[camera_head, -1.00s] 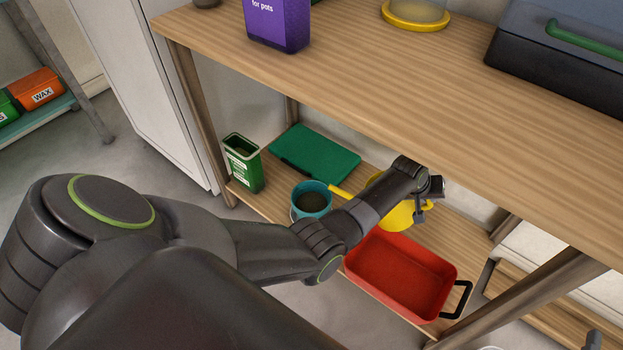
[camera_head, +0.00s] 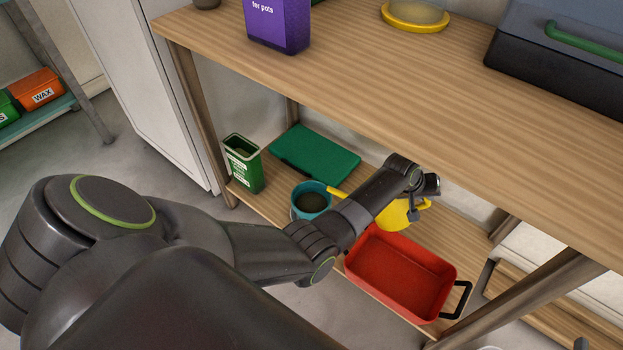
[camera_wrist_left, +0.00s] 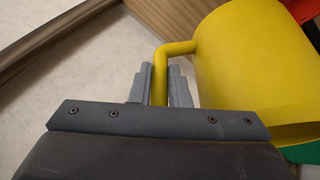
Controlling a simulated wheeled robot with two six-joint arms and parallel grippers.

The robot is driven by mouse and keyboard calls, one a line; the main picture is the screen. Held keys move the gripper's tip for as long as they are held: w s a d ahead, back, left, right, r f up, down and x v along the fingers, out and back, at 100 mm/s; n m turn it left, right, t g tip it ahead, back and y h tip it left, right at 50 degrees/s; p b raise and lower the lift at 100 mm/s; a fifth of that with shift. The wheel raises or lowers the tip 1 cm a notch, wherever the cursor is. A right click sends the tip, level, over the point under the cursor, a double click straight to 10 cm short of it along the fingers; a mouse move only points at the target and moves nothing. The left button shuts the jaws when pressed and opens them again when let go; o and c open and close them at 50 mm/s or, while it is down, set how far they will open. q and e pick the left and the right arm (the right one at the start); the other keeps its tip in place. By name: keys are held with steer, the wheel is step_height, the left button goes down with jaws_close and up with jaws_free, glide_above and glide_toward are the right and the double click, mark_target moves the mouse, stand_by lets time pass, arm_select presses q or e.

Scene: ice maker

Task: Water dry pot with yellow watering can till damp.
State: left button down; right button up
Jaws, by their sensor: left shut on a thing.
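The yellow watering can (camera_head: 392,216) is on the right of the teal pot (camera_head: 297,201), over the lower shelf. Its spout (camera_head: 336,192) points left, with its tip by the pot's rim. My arm hides much of the can's body. The pot stands upright and holds dark brown soil; I cannot tell whether it is damp, and no water stream shows. My left gripper (camera_head: 419,207) is shut on the can's handle; in the left wrist view, its fingers (camera_wrist_left: 160,86) stand either side of the yellow handle, beside the can's body (camera_wrist_left: 255,70).
A red tray (camera_head: 400,275) with a black handle lies in front of the can. A green bin (camera_head: 243,165) and a flat green case (camera_head: 315,154) are left of and behind the pot. The wooden tabletop (camera_head: 400,90) overhangs the lower shelf, close above my wrist.

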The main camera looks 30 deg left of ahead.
arm_select(q)
steer(key=shift+s+a+r, duration=0.15)
steer(key=shift+a+r, duration=0.1)
steer(key=shift+a, duration=0.3)
arm_select(e)
steer(key=shift+w+r, duration=0.15)
steer(key=shift+r, duration=0.3)
arm_select(q)
steer(key=shift+s+a+r+h, duration=0.1)
steer(key=shift+a+r+h, duration=0.05)
steer(key=shift+a+h, duration=0.3)
arm_select(e)
steer(key=r, duration=0.1)
steer(key=r+t, duration=0.1)
steer(key=t, duration=0.1)
steer(key=shift+w+r, duration=0.25)
steer(key=shift+r, duration=0.15)
arm_select(q)
steer(key=shift+s+a+r+t+h+b, duration=0.15)
steer(key=shift+a+r+t+h+b, duration=0.2)
steer(key=shift+a, duration=0.2)
arm_select(e)
steer(key=shift+r+n+t, duration=0.3)
steer(key=shift+r+t, duration=0.5)
steer(key=shift+r, duration=0.25)
stand_by(2.5)
